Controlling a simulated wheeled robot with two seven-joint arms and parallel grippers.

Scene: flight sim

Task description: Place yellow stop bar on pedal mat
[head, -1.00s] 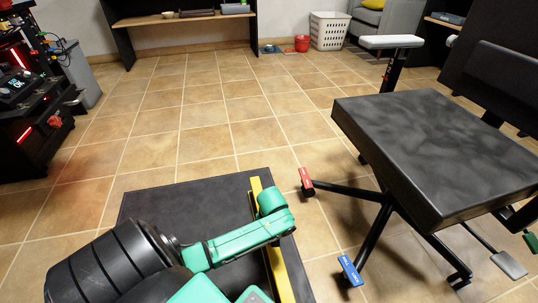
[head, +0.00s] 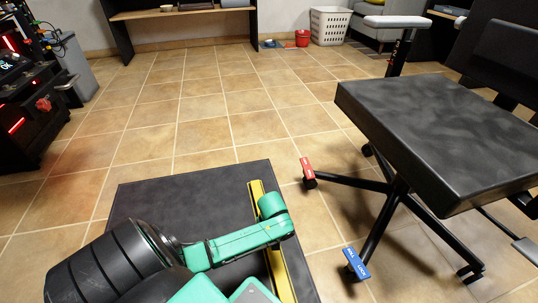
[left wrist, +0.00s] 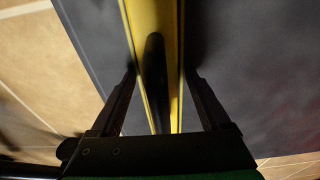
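The yellow stop bar (head: 257,189) is long and narrow, and it is over the right part of the dark grey pedal mat (head: 150,200) in the head view. My green arm crosses in front of its middle. In the left wrist view the bar (left wrist: 148,20) runs between the two dark fingers of my left gripper (left wrist: 160,72), with a dark elongated shape along its middle. The fingers appear closed on its sides. Whether the bar touches the mat or is held just above it, I cannot tell. My right gripper is out of view.
A black seat (head: 440,125) on a wheeled star base stands right of the mat, with red (head: 307,168) and blue (head: 356,263) foot pads near the mat's edge. A dark rack (head: 32,115) stands at the left. The tiled floor (head: 205,115) beyond the mat is clear.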

